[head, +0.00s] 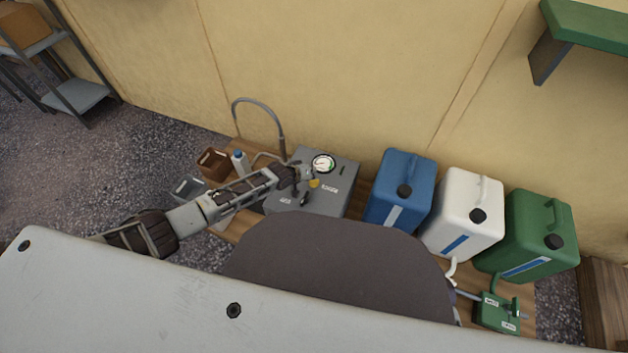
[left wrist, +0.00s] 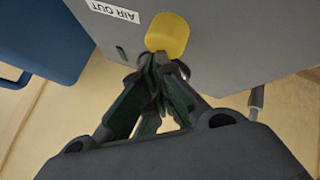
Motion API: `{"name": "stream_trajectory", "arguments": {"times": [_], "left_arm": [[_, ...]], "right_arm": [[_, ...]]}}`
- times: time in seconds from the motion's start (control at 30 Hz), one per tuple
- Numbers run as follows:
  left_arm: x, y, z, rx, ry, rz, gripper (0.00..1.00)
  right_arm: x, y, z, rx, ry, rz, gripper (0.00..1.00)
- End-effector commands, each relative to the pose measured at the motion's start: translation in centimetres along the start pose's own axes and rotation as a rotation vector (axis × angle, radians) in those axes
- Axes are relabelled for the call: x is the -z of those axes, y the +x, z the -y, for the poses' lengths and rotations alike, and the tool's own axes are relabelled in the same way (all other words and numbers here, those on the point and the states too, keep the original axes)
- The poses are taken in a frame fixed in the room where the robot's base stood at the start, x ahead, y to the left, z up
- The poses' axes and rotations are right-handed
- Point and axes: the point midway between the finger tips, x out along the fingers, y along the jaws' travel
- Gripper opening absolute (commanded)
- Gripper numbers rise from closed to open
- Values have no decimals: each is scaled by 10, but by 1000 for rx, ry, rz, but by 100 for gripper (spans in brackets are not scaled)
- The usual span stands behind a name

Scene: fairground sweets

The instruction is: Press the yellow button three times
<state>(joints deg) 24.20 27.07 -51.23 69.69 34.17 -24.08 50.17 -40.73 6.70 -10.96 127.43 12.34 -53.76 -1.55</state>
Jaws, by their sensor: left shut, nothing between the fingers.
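The yellow button (head: 314,183) sits on the top of a grey machine box (head: 338,205) with a round gauge. In the left wrist view the yellow button (left wrist: 168,34) is a round knob on the grey face, beside a white label reading "AIR OUT". My left gripper (head: 305,174) is shut and empty, with its fingertips (left wrist: 158,60) right at the button's edge. I cannot tell whether they touch it. My right gripper is not in view.
Blue (head: 400,190), white (head: 465,214) and green (head: 530,236) canisters stand right of the machine on the wooden bench. A small green box (head: 496,312) lies in front. A curved grey pipe (head: 262,104) rises behind my left arm.

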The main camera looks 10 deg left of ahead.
Motion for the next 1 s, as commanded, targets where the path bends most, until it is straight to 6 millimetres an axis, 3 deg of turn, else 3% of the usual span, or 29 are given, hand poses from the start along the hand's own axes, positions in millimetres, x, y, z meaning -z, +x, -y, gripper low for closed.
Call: {"name": "stream_trajectory", "arguments": {"times": [1.0], "left_arm": [[-5,6,4,1,-1,1,0]], "right_arm": [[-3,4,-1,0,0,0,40]]}}
